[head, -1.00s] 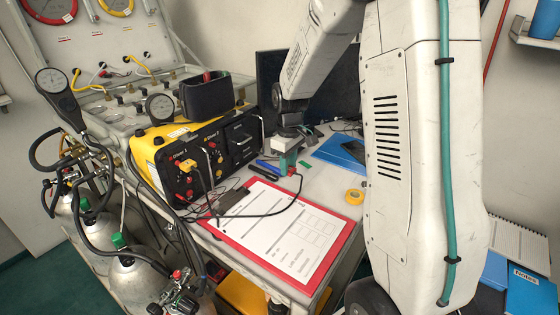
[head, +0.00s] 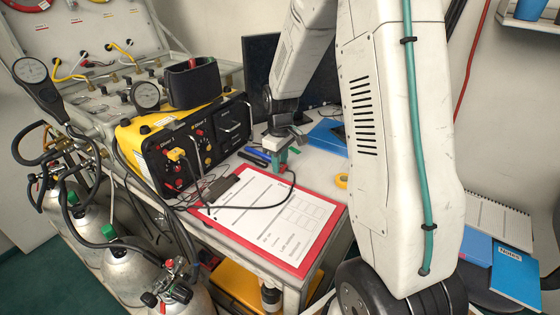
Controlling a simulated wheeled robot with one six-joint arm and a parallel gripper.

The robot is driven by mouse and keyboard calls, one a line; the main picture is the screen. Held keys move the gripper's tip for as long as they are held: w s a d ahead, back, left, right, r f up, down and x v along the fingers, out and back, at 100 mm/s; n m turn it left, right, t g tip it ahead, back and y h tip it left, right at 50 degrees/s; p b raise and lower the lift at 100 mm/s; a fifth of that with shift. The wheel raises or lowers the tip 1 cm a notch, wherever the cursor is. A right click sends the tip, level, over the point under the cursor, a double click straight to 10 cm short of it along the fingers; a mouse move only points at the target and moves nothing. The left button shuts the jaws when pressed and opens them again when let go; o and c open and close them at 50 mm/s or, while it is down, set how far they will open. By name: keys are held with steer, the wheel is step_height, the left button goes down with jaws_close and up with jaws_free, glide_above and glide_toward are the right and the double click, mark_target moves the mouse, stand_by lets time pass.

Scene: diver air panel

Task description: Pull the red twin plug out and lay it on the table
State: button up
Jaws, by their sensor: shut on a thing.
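The red twin plug (head: 283,169) shows as a small red piece at the tips of my gripper (head: 284,160). My gripper has green fingers and is shut on the plug. The plug is out of the yellow and black air panel (head: 205,150) and hangs low over the table (head: 318,163), near the far edge of the clipboard. I cannot tell whether it touches the surface. A black cable (head: 270,206) loops from the plug across the clipboard towards the panel. The fingers hide most of the plug.
A red clipboard with a white form (head: 268,214) fills the near table. A yellow tape roll (head: 342,181), dark and blue pens (head: 253,156) and blue folders (head: 328,135) lie around. A yellow plug (head: 177,155) sits in the panel. Gas cylinders (head: 130,265) stand left.

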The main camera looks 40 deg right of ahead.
steer(key=shift+f, duration=0.25)
stand_by(0.3)
steer(key=o, duration=1.1)
steer(key=shift+o, duration=0.2)
step_height(320, 180, up, 8)
steer(key=shift+f, duration=0.1)
